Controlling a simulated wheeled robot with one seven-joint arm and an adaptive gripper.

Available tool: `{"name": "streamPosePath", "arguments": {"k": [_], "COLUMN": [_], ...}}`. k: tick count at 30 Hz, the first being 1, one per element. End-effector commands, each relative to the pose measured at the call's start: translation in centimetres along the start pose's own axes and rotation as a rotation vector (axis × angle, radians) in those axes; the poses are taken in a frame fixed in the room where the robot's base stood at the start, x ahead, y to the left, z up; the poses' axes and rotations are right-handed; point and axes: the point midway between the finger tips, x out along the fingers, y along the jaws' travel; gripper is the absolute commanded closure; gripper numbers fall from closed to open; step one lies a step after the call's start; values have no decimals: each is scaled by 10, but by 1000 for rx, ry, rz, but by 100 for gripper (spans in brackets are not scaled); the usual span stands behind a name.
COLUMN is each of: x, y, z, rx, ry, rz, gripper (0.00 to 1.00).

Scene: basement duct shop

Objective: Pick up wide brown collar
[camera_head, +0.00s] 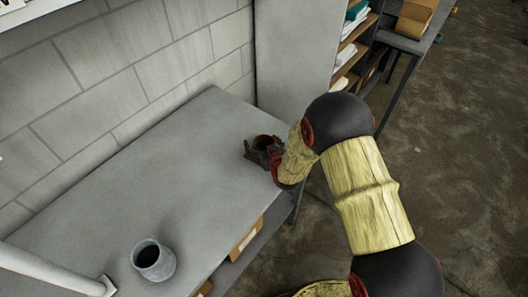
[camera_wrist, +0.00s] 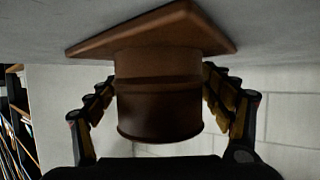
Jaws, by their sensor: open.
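The wide brown collar (camera_wrist: 160,105) has a round, ringed neck and a broad flat flange. In the wrist view its flange is against the grey table surface at the top of the picture. In the head view the collar (camera_head: 264,141) is a small dark ring near the far right end of the grey table (camera_head: 170,165), partly hidden by my gripper. My gripper (camera_wrist: 161,88) is open, with one finger on each side of the collar's neck. Small gaps seem to show beside the neck; I cannot tell whether either finger touches it.
A grey cup-like piece (camera_head: 153,261) stands at the table's near end, beside a white bar (camera_head: 50,270). A block wall (camera_head: 110,85) and grey panel (camera_head: 293,55) bound the back. Shelves (camera_head: 350,50) and a cardboard box (camera_head: 416,18) are beyond. The table's middle is clear.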

Motion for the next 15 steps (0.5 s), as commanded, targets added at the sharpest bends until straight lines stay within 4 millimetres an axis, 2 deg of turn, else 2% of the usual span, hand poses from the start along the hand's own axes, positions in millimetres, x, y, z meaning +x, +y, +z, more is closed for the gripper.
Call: {"name": "streamPosePath", "arguments": {"k": [7, 15], "x": [2, 1], "y": [0, 0], "z": [-1, -1], "rx": [0, 0], "ry": [1, 1], "rz": [0, 0], "gripper": [20, 35]}}
